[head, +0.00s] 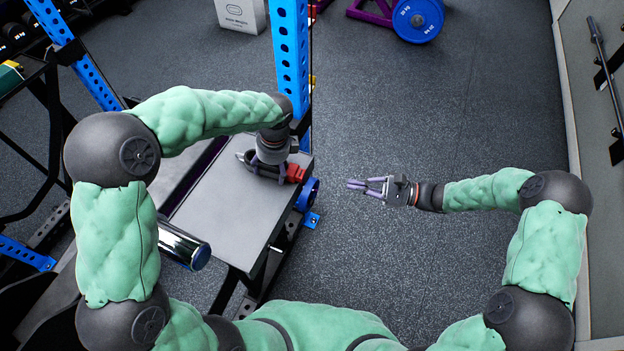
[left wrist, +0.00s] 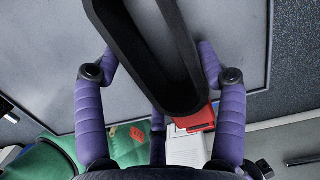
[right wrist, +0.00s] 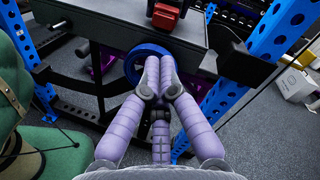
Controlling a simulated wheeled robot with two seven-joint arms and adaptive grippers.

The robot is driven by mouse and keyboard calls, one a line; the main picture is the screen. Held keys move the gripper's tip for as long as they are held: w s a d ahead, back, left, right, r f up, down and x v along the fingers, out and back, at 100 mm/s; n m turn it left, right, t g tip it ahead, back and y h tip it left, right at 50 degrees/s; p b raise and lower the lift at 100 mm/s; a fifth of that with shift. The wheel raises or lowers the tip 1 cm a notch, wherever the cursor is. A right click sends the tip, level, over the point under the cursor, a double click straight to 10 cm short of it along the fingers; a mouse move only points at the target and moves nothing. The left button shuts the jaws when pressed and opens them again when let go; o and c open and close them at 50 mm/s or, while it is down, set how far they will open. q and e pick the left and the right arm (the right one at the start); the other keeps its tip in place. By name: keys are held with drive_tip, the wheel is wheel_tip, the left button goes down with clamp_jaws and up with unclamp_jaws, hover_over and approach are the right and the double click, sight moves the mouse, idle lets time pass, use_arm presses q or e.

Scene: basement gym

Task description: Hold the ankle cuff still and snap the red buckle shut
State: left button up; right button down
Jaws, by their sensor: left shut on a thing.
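The ankle cuff (head: 246,158) is a black band lying on the grey bench top near its right end. It fills the upper middle of the left wrist view (left wrist: 140,50). The red buckle (head: 295,173) sits at the cuff's right end, near the bench edge. It also shows in the left wrist view (left wrist: 197,119) and at the top of the right wrist view (right wrist: 165,17). Whether it is latched I cannot tell. My left gripper (head: 267,163) is shut on the cuff from above, a finger on each side. My right gripper (head: 352,184) is shut and empty, right of the bench, apart from the buckle.
The bench (head: 215,200) has a blue wheel (head: 308,193) at its right end. A blue rack upright (head: 291,60) stands just behind it. A chrome cylinder (head: 184,246) is at the bench's near left. Open dark floor (head: 420,120) lies to the right.

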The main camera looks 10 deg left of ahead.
sight(303, 178)
use_arm(q)
drive_tip(key=shift+s+f, duration=0.1)
use_arm(e)
drive_tip(key=s+m+t, duration=0.1)
drive_tip(key=m, duration=0.2)
drive_tip(key=s+d+m+t, duration=0.1)
drive_tip(key=m, duration=0.3)
drive_tip(key=s+d+m, duration=0.1)
drive_tip(key=m, duration=0.3)
drive_tip(key=shift+f+t, duration=0.15)
drive_tip(key=shift+t, duration=0.25)
use_arm(q)
drive_tip(key=shift+s+f, duration=0.1)
use_arm(e)
drive_tip(key=x, duration=1.4)
drive_tip(key=shift+f, duration=0.25)
drive_tip(key=shift+a, duration=0.15)
drive_tip(key=shift+x, duration=0.95)
drive_tip(key=v, duration=1.4)
drive_tip(key=shift+r, duration=0.2)
